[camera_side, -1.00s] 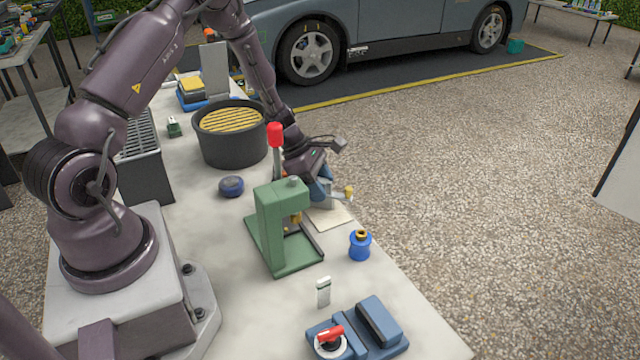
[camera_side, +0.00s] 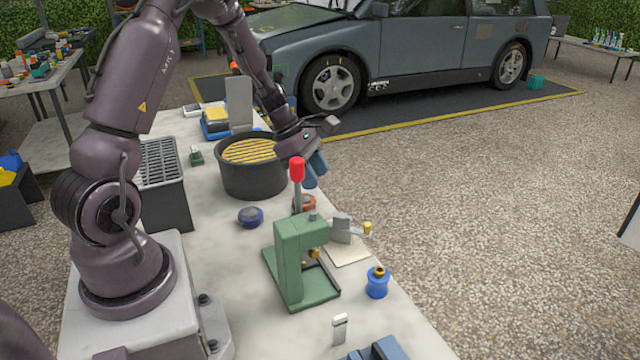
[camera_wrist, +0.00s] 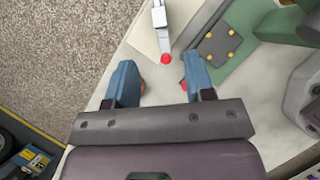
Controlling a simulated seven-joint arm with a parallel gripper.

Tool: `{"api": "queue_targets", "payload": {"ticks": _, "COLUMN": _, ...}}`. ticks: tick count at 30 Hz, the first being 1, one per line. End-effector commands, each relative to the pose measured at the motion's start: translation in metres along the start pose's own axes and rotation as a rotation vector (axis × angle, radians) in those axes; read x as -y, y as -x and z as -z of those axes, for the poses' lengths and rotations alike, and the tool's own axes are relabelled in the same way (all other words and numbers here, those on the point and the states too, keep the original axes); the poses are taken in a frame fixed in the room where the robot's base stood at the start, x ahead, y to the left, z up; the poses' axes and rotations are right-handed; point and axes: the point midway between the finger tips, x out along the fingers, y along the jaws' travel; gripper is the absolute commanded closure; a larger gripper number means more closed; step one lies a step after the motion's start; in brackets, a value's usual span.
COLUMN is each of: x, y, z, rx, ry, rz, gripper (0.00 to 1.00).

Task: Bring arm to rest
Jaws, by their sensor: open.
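My gripper (camera_side: 314,172) is raised above the bench (camera_side: 215,290), behind the green press (camera_side: 300,255) and right of the black round bin. In the wrist view its two blue fingers (camera_wrist: 157,85) are spread apart with nothing held between them. Small orange-red patches show by the fingers' inner edges; I cannot tell whether they belong to a thing below. In the side view an orange-red round piece (camera_side: 306,202) lies on the bench below the gripper, partly hidden by the press's red-knobbed lever (camera_side: 297,170).
The black bin (camera_side: 252,180) with a yellow grille is near my forearm. A car (camera_side: 410,50) is beyond. Air above the bench's right edge is clear.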

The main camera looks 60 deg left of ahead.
Motion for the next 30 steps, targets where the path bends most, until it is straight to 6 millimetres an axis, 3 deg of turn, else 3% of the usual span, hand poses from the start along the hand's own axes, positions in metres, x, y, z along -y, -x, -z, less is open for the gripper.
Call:
{"api": "queue_targets", "payload": {"ticks": 9, "x": 0.001, "y": 0.002, "z": -0.002, "rx": 0.000, "ry": -0.010, "rz": 0.000, "gripper": 0.51}}
{"api": "queue_targets", "payload": {"ticks": 11, "x": 0.003, "y": 0.005, "z": -0.008, "rx": -0.001, "ry": -0.051, "rz": 0.000, "gripper": 0.51}}
{"api": "queue_targets", "payload": {"ticks": 14, "x": 0.015, "y": 0.021, "z": -0.034, "rx": -0.003, "ry": -0.211, "rz": 0.001, "gripper": 0.51}}
{"api": "queue_targets", "payload": {"ticks": 18, "x": 0.052, "y": 0.055, "z": -0.085, "rx": -0.018, "ry": -0.615, "rz": 0.007, "gripper": 0.51}}
{"api": "queue_targets", "payload": {"ticks": 21, "x": 0.084, "y": 0.077, "z": -0.111, "rx": -0.038, "ry": -0.907, "rz": 0.013, "gripper": 0.51}}
{"api": "queue_targets", "payload": {"ticks": 24, "x": 0.113, "y": 0.096, "z": -0.127, "rx": -0.067, "ry": -1.157, "rz": 0.017, "gripper": 0.51}}
{"api": "queue_targets", "payload": {"ticks": 30, "x": 0.175, "y": 0.131, "z": -0.137, "rx": -0.189, "ry": -1.684, "rz": 0.029, "gripper": 0.51}}
